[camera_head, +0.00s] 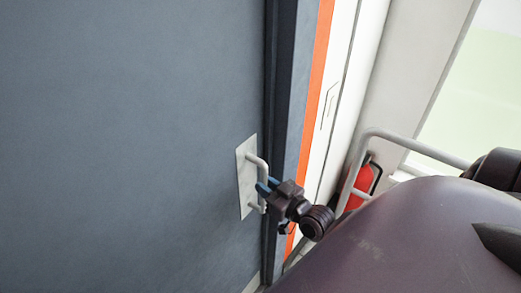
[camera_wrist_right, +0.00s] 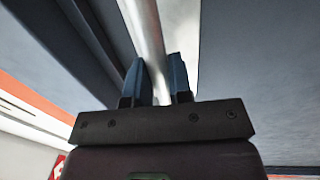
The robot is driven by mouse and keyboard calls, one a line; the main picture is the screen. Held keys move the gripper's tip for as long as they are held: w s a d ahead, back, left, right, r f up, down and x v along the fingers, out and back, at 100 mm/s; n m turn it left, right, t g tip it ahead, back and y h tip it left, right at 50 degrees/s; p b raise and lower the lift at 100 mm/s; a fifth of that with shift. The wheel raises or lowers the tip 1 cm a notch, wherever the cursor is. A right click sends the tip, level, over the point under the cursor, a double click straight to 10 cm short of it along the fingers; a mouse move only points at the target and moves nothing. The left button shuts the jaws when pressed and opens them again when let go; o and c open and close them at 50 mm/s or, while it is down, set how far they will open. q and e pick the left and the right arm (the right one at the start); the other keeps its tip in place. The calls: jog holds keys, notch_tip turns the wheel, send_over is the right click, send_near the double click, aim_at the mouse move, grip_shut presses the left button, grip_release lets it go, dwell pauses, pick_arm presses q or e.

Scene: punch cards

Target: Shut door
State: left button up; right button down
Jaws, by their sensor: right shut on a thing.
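The dark grey-blue door (camera_head: 130,130) fills the left and middle of the head view. Its right edge lies close along the door frame (camera_head: 294,90); I cannot tell whether it is fully shut. A pale plate (camera_head: 244,185) with a white bar handle (camera_head: 262,165) is on the door near that edge. My right gripper (camera_head: 266,187) is at the handle, its blue fingers around the bar. In the right wrist view, the handle bar (camera_wrist_right: 144,35) runs between the two fingers (camera_wrist_right: 158,82), which are shut on it. My left gripper is not in view.
An orange strip (camera_head: 318,60) and a white panel (camera_head: 342,80) are right of the door frame. A light metal rail (camera_head: 420,148) and a red object (camera_head: 364,184), perhaps an extinguisher, stand farther right, near my body. A bright window (camera_head: 475,90) is at the upper right.

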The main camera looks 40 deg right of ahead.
jog(key=shift+s+f, duration=0.15)
jog(key=shift+s, duration=0.2)
jog(key=c, duration=1.3)
grip_release()
jog(key=shift+s, duration=0.1)
jog(key=shift+o, duration=1.3)
jog(key=shift+s, duration=0.2)
jog(key=s+b, duration=0.1)
jog(key=s, duration=0.9)
jog(key=shift+s+d, duration=0.2)
jog(key=shift+d, duration=0.25)
